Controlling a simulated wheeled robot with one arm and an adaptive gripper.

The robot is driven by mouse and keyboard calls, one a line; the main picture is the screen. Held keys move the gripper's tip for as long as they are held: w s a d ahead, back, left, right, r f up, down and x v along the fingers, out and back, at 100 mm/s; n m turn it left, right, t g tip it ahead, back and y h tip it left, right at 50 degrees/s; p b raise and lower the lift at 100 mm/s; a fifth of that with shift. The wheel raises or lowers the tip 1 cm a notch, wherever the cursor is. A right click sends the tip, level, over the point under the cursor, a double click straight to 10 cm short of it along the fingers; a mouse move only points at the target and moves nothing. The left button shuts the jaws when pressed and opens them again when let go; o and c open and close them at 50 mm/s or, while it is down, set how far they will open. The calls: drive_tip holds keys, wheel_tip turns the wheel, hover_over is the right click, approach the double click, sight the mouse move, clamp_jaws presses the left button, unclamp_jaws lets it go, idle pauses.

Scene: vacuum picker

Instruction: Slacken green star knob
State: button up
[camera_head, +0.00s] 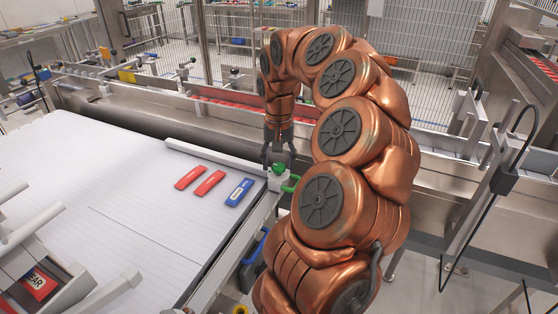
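The green star knob (278,169) sits on top of a small pale block (278,182) at the right edge of the white table, near its far corner. My gripper (279,158) points down just above the knob. Its dark fingers are spread apart to the left and right, so it looks open. The small size hides whether the fingers touch the knob. A second green part (291,184), shaped like a handle, sticks out of the block on the right, below the knob.
Two red packets (209,183) and a blue packet (239,192) lie on the white table (130,210) left of the knob. A pale rail (215,158) runs along its far edge. A metal conveyor (140,105) lies behind. A black sensor stand (503,181) is at right.

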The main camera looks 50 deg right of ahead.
drive_tip(key=c, duration=0.8)
drive_tip(key=shift+d, duration=0.1)
drive_tip(key=shift+c, duration=0.7)
